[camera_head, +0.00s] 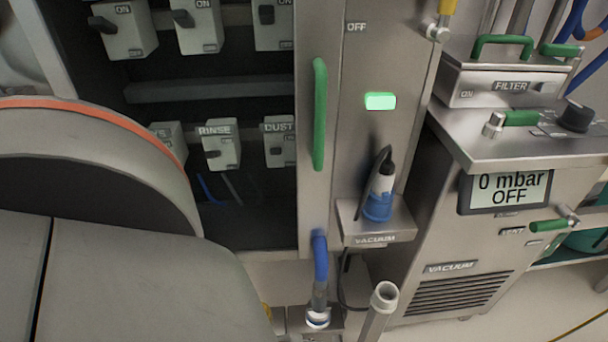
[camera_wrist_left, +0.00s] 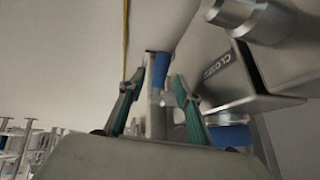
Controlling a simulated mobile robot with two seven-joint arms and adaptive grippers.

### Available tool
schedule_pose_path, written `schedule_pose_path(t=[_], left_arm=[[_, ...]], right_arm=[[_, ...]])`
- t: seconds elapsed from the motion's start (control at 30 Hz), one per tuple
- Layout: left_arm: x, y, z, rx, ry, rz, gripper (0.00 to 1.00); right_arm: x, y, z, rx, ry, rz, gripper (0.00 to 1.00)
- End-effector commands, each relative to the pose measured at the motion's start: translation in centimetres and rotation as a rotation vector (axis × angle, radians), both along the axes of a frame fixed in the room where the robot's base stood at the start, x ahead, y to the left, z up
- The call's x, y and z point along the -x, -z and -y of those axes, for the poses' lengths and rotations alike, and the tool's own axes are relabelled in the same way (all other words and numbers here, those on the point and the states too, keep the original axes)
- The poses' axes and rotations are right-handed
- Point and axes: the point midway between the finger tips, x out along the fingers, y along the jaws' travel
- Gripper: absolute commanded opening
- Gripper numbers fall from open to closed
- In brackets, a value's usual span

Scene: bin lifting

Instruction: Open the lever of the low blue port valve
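The low blue valve lever (camera_head: 320,256) hangs upright at the bottom centre of the head view, below the cabinet's right post. Its grey stem runs down to a round metal port fitting (camera_head: 318,318). In the left wrist view, a blue piece on a grey stem, apparently this lever (camera_wrist_left: 160,72), shows between the two teal fingers of my left gripper (camera_wrist_left: 159,80). The fingers are apart, with gaps visible on both sides; I cannot tell how deep the lever sits between them. The left fingers are hidden in the head view. My right gripper is in neither view.
A plate marked CLOSED (camera_wrist_left: 225,75) and a metal pipe end (camera_wrist_left: 245,15) are close right of the left gripper. An open grey pipe (camera_head: 380,305) stands right of the lever. A vacuum holder (camera_head: 385,232) juts out above. A machine reading "0 mbar OFF" (camera_head: 508,190) stands right.

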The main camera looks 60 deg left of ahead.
Motion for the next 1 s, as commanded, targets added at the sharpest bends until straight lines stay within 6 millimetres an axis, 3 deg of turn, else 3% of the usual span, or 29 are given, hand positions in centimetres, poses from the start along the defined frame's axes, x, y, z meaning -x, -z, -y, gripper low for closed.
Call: schedule_pose_path(t=[0.5, 0.7, 1.0], left_arm=[[5.1, -6.5, -0.2, 0.000, 0.000, -0.002, 0.33], [5.8, -7.7, -0.3, 0.001, 0.000, -0.001, 0.33], [5.9, -7.8, -0.4, -0.001, 0.000, -0.002, 0.33]], right_arm=[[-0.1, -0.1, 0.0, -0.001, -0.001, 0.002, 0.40], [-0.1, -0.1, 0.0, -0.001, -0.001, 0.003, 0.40], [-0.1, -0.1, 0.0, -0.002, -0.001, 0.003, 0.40]])
